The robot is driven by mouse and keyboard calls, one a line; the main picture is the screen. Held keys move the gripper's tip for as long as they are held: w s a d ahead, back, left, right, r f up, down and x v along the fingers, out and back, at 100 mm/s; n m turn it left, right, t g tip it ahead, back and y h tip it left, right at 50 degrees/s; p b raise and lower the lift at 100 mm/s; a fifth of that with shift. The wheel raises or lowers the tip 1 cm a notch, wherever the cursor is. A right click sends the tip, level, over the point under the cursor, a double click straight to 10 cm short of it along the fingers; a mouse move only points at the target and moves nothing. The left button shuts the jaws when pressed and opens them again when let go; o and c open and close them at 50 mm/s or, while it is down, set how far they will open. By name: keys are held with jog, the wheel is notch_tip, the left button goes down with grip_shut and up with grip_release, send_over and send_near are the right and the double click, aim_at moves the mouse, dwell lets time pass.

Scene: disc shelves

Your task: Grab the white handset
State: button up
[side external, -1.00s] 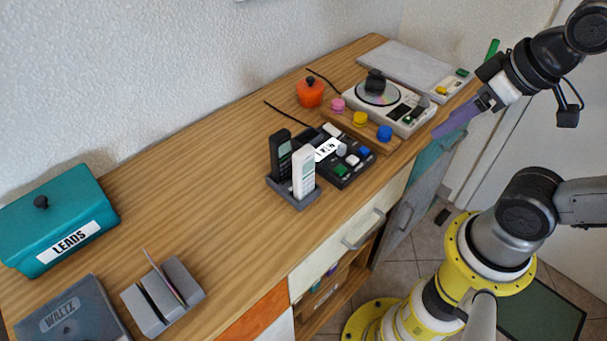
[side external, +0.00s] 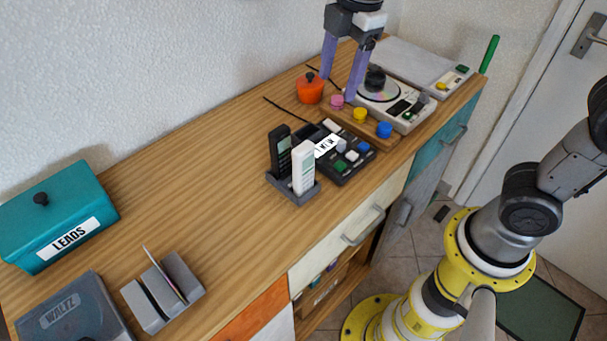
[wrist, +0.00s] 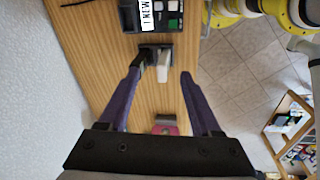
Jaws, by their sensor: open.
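The white handset (side external: 303,167) stands upright in a grey cradle (side external: 292,196) on the wooden counter, beside a black handset (side external: 280,152) on its left. My gripper (side external: 337,84) is open and empty, with purple fingers pointing down, above the far part of the counter and apart from the handsets. In the wrist view the white handset (wrist: 165,63) and the darker handset (wrist: 147,59) appear beyond the fingertips, between the two fingers of my gripper (wrist: 162,72).
A black button box (side external: 336,158) stands just behind the cradle. Farther back are an orange pot (side external: 310,90), colored knobs on a board and a disc player (side external: 405,106). A teal LEADS box (side external: 58,217) and a grey disc holder (side external: 165,294) stand at left. The counter between is clear.

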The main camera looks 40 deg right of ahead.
jog(key=n+g, duration=0.2)
send_over(304, 170)
jog(key=w+d, duration=0.2)
jog(key=f, duration=0.6)
jog(key=shift+s+a+f, duration=0.1)
jog(key=shift+s+a, duration=0.1)
jog(key=shift+a, duration=0.05)
notch_tip(304, 170, down, 8)
jog(key=shift+f, duration=0.1)
jog(key=shift+s+a+f, duration=0.1)
jog(key=shift+f, duration=1.25)
jog(key=shift+s+a+f, duration=0.1)
jog(key=shift+f, duration=1.25)
grip_shut()
